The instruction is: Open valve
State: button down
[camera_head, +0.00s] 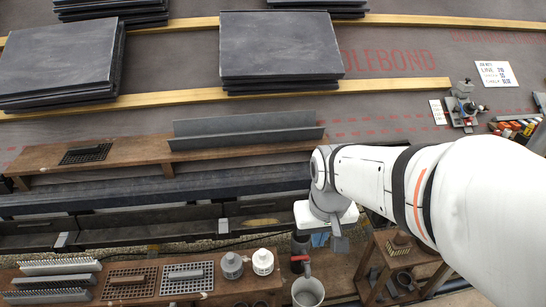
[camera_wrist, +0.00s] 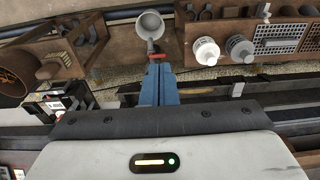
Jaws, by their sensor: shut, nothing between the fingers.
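The valve shows as a small red handle (camera_head: 300,259) on a dark upright fitting just above a grey cup (camera_head: 307,291) in the head view. In the wrist view the red handle (camera_wrist: 159,57) lies crosswise just past the blue fingertips, with the grey cup (camera_wrist: 150,25) beyond it. My gripper (camera_head: 319,241) hangs down beside the fitting, its fingers mostly hidden by its own white body. In the wrist view my gripper's blue fingers (camera_wrist: 158,76) are together with nothing between them. Whether the fingertips touch the handle cannot be told.
A wooden stand (camera_head: 372,272) is close on the right. The gutter (camera_head: 150,193) runs behind. Slate stacks (camera_head: 280,48) lie on the roof.

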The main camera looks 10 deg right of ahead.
jog(key=w+f+t+p, duration=0.1)
jog(key=w+f+p, duration=0.3)
jog(key=w+f, duration=0.6)
jog(key=t+p, duration=0.2)
jog(key=p, duration=0.2)
send_over(300, 258)
jog(key=s+a, duration=0.1)
notch_tip(300, 258, down, 15)
jog(key=shift+s+f, duration=0.15)
jog(key=shift+f, duration=0.35)
jog(key=b+x, duration=0.4)
jog(key=x, duration=0.6)
jog(key=shift+s+a, duration=0.1)
